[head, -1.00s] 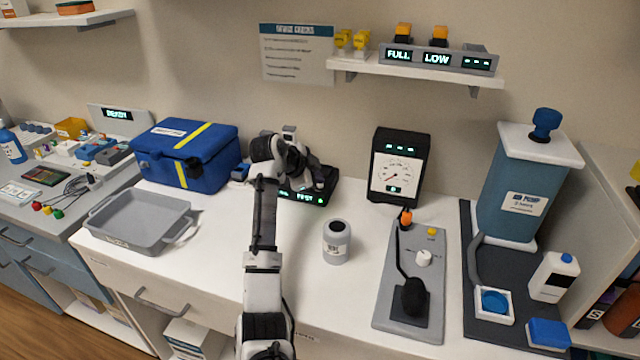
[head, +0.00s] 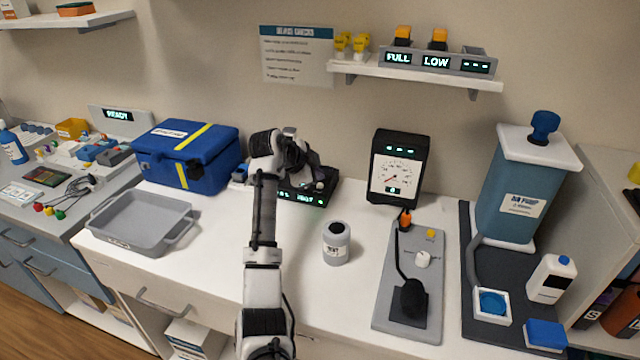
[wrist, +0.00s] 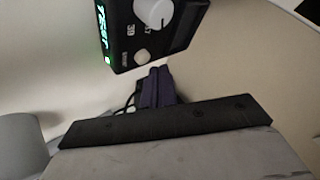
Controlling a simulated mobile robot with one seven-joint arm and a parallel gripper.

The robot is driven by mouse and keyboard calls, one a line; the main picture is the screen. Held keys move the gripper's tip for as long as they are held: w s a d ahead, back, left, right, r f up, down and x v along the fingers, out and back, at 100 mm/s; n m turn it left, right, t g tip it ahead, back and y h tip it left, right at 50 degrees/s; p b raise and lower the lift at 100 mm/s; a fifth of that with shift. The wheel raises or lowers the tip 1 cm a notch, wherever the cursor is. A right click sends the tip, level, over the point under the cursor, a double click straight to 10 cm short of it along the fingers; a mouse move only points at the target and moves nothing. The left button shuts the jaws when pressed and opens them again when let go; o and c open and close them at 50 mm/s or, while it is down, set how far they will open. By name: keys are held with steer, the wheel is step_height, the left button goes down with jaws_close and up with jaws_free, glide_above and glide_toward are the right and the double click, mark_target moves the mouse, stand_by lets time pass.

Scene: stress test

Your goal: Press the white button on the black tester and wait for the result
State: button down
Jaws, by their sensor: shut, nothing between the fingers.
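The black tester (head: 318,197) stands on the white counter behind my arm, partly hidden by it. Its green display is lit. In the wrist view the tester (wrist: 122,45) shows at the top, with green lettering that seems to read TEST, a large white knob (wrist: 155,12) and a smaller off-white button (wrist: 142,56). My gripper (wrist: 157,74) is shut and empty, its dark fingers just below the button in that view. A small gap seems to show between the fingertips and the button. In the head view my arm's wrist hides the fingers.
A blue case (head: 190,155) stands close left of the tester, and a grey tray (head: 140,220) is farther left. A grey jar (head: 336,243) stands to the right of my arm. A black gauge box (head: 398,168) stands farther right. Open counter lies around the jar.

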mark_target(317, 189)
steer(key=shift+r, duration=0.1)
step_height(317, 189, up, 5)
steer(key=p, duration=0.3)
stand_by(0.8)
